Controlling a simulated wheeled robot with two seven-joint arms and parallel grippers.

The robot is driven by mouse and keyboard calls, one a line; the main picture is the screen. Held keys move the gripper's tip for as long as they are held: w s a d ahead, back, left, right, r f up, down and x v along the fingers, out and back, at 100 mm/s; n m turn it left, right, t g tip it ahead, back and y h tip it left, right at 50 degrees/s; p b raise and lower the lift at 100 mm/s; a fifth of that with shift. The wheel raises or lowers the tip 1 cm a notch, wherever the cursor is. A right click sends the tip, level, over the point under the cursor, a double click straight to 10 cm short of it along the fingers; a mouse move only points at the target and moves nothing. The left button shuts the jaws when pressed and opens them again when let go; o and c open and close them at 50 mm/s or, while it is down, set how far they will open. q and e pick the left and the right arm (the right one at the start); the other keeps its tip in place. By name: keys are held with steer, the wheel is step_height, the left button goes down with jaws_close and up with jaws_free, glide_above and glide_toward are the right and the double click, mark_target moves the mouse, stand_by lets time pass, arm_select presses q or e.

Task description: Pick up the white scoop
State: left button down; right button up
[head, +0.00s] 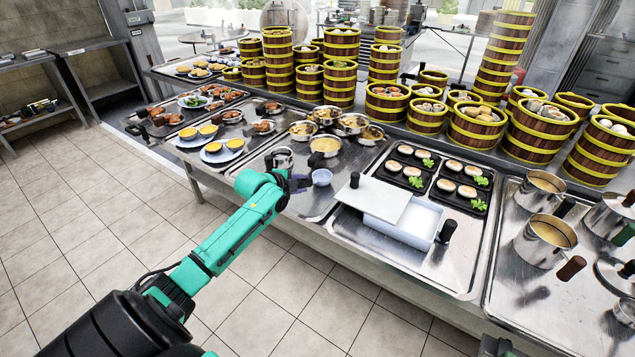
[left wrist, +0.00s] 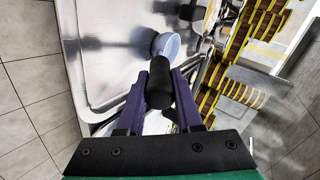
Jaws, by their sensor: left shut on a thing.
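The white scoop (head: 322,177) is at the near edge of the metal counter, left of the white container. Its pale bowl also shows in the left wrist view (left wrist: 167,46), with its black handle (left wrist: 160,84) pointing back between my fingers. My left gripper (head: 296,182) is shut on the black handle; its purple fingers (left wrist: 166,92) lie on either side of it. In the head view the handle is mostly hidden by the gripper. A dark part at the bottom edge (head: 497,346) may be my right gripper; its jaws cannot be made out.
A white container (head: 405,222) with a lid (head: 374,198) across it stands to the right. Metal bowls (head: 325,146) are behind the scoop, and yellow tarts on plates (head: 222,150) are to the left. Bamboo steamer towers (head: 340,72) line the back. The tiled floor in front is clear.

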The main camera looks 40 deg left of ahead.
arm_select(q)
steer(key=shift+w+r, duration=0.1)
steer(key=shift+r, duration=0.35)
step_height(320, 180, up, 19)
steer(key=b, duration=0.1)
steer(key=shift+r, duration=0.1)
steer(key=c, duration=1.5)
jaws_free()
jaws_close()
